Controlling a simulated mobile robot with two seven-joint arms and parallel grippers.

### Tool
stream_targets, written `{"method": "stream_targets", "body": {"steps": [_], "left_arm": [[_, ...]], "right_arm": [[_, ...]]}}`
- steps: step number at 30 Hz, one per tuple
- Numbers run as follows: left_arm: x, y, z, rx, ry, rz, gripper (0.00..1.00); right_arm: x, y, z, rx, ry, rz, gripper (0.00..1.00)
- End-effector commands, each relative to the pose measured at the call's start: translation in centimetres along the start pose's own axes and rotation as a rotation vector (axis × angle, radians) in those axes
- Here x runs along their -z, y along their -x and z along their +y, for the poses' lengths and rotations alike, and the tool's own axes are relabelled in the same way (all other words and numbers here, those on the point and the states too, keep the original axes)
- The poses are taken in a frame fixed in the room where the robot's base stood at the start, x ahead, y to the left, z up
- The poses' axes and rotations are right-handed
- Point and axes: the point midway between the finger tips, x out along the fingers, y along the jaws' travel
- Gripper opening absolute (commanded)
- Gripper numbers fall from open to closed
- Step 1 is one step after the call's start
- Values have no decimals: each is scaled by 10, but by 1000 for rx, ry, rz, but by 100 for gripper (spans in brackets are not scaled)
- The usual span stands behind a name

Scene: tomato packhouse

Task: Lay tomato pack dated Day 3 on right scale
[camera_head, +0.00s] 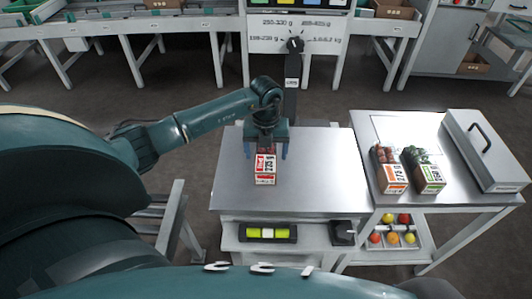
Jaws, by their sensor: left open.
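A tomato pack (265,179) with a red and white label lies on the steel-topped table (325,185) in the middle. My left gripper (265,153) is directly over its far end, pointing down, with its blue fingers apart on either side of the pack. I cannot tell whether they touch it. Two more packs stand on the right table: one with an orange-edged label (393,178) and one with a green-edged label (429,178). I cannot make out which surface is the right scale. My right gripper is not in view.
A grey lidded box (486,150) with a black handle stands at the right table's far right. Below are a tray of loose tomatoes (393,238) and a shelf with a black and yellow-green item (267,233). A post with a dial (295,45) rises behind the middle table.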

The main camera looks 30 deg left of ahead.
Motion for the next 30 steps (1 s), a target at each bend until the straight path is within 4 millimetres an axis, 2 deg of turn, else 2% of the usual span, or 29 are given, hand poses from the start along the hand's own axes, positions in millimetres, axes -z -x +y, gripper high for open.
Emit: {"method": "stream_targets", "body": {"steps": [1, 9, 15, 21, 30], "left_arm": [[-1, 13, 0, 2, -1, -5, 80], [-1, 75, 0, 2, 0, -7, 80], [-1, 107, 0, 1, 1, -4, 80], [0, 119, 0, 0, 0, -2, 80], [0, 119, 0, 0, 1, -2, 80]], "right_arm": [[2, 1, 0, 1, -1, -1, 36], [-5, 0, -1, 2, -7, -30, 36], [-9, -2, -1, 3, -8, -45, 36], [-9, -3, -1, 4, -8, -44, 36], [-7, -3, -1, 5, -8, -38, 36]]}}
